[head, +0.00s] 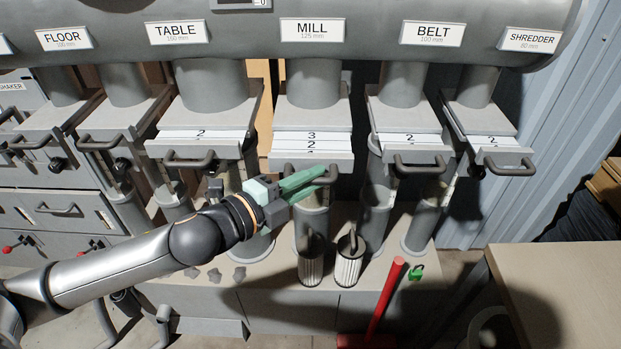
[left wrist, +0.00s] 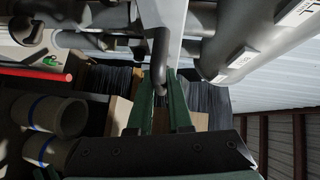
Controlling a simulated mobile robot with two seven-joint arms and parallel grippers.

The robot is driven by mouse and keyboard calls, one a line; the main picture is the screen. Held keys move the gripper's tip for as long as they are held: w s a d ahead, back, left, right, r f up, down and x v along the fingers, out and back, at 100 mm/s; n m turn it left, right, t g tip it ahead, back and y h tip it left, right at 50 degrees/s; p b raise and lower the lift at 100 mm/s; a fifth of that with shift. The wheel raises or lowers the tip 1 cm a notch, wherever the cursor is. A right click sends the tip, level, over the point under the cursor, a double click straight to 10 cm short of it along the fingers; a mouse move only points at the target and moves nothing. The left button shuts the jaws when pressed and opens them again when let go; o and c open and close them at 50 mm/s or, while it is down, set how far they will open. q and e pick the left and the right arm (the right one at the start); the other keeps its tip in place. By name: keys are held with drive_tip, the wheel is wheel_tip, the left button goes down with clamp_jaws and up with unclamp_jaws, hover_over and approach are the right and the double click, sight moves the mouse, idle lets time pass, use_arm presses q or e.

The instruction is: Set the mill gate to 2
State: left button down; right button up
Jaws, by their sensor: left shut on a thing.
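The mill gate (head: 285,142) is the slide under the pipe labelled MILL (head: 312,30). Its plate shows a 3 with a 2 below it, and the top of another mark at the front edge. Its dark handle (head: 292,169) is partly hidden behind my fingers. My left gripper (head: 318,175) has green fingers and is shut on this handle. In the left wrist view the handle (left wrist: 160,50) runs down between the two green fingertips (left wrist: 162,80). My right gripper is in neither view.
The table gate (head: 190,140) and belt gate (head: 405,143) flank the mill gate, each showing a 2. The shredder gate (head: 495,146) is further right. Below stand two ribbed filter cylinders (head: 349,268), a red-handled tool (head: 388,295) and a green padlock (head: 416,272).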

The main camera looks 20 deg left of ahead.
sight(311, 149)
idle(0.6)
use_arm(q)
drive_tip(key=w, duration=0.1)
drive_tip(key=w+a+p, duration=0.1)
drive_tip(key=w, duration=0.1)
drive_tip(key=shift+w+p, duration=0.1)
drive_tip(key=shift+p, duration=0.2)
drive_tip(key=c, duration=0.8)
unclamp_jaws()
drive_tip(key=shift+c, duration=0.2)
